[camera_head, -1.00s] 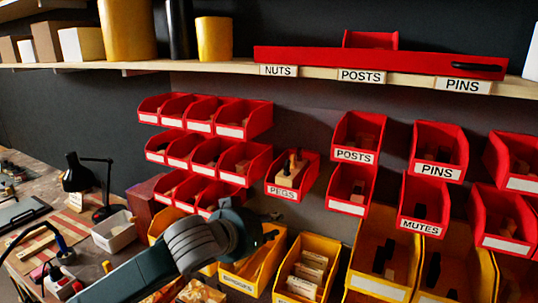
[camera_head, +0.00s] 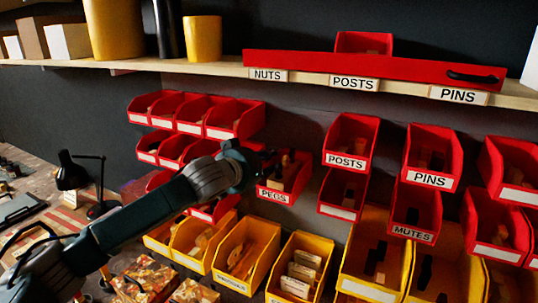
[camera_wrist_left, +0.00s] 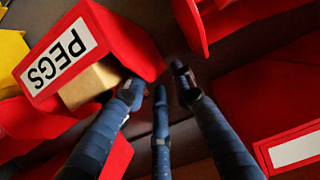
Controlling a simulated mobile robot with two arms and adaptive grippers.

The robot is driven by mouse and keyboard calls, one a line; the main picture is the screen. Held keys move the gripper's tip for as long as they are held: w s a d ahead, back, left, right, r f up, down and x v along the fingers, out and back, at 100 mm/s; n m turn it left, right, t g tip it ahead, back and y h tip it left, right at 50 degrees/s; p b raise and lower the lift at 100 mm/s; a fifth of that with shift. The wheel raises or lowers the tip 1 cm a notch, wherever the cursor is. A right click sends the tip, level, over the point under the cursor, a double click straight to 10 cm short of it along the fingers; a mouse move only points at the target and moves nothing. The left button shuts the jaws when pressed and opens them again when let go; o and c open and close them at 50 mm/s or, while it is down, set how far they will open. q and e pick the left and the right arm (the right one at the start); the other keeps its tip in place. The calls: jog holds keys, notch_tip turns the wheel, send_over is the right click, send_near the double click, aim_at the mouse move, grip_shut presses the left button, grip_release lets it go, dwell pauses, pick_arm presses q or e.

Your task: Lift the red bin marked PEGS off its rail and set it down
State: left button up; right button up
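The red PEGS bin (camera_head: 298,181) hangs on the wall, its white label facing front and wooden pieces inside. In the left wrist view the PEGS bin (camera_wrist_left: 118,32) is at upper left with its label upside down. My left gripper (camera_head: 264,157) is at the bin's upper left side and hides part of it. In the wrist view my left gripper (camera_wrist_left: 156,84) has its fingers spread, with one fingertip by the bin's open edge and the tan content. I cannot tell whether it touches. The bin's rail is hidden. My right gripper is not in view.
Other red bins crowd close on the left (camera_head: 236,118) and right (camera_head: 351,142). Yellow bins (camera_head: 247,250) sit just below. A wooden shelf (camera_head: 205,68) with a long red box (camera_head: 375,69) runs above. The cluttered bench (camera_head: 40,210) is at lower left.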

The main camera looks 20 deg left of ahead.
pick_arm(q)
jog(key=shift+x, duration=0.8)
jog(key=shift+c, duration=0.3)
grip_shut()
